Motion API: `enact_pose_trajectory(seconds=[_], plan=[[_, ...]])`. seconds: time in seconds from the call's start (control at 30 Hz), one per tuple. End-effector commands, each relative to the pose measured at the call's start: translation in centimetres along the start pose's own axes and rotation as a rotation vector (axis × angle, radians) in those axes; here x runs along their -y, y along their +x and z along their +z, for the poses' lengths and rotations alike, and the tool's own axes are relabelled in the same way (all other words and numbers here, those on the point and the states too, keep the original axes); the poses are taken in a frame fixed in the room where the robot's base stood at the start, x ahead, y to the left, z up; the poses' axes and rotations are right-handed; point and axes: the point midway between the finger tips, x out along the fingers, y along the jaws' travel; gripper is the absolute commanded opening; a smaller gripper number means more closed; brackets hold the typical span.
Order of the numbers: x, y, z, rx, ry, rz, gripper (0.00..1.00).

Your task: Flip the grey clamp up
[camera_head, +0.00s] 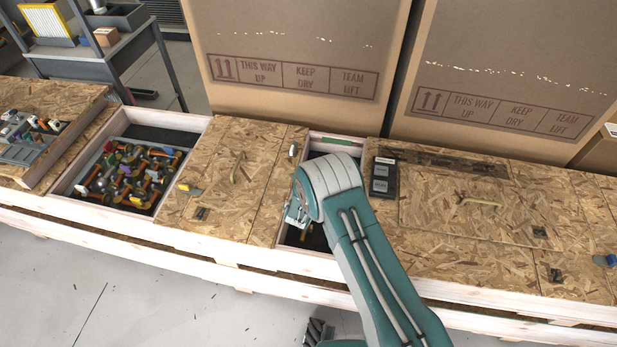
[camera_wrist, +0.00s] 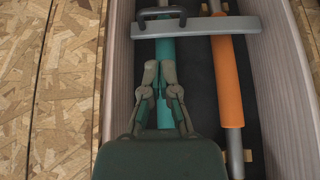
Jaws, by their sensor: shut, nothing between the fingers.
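The grey clamp (camera_wrist: 195,27) lies as a bar across a teal rod (camera_wrist: 166,58) and an orange-sleeved rod (camera_wrist: 226,80) inside a narrow wooden compartment. A darker grey handle loop (camera_wrist: 160,12) sits at its left part. My gripper (camera_wrist: 159,68) is over the teal rod, just below the clamp in the wrist view, with its fingertips shut and empty. The fingertips look apart from the clamp, but their height over it is hard to judge. In the head view my arm hides most of the compartment, the clamp and the fingertips.
Pale compartment walls (camera_wrist: 118,70) rise close on both sides. A box of mixed colourful parts (camera_head: 128,175) is to the left. A black case (camera_head: 384,178) lies just right of the compartment. Large cardboard boxes (camera_head: 295,50) stand behind.

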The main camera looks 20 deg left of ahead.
Motion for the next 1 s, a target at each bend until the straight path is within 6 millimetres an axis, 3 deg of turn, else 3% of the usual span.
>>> enact_pose_trajectory(seconds=[0.47,1.0], plan=[[-0.2,0.8,-0.3,-0.002,-0.006,0.002,0.00],[-0.1,7.6,-0.3,-0.001,-0.003,0.002,0.00]])
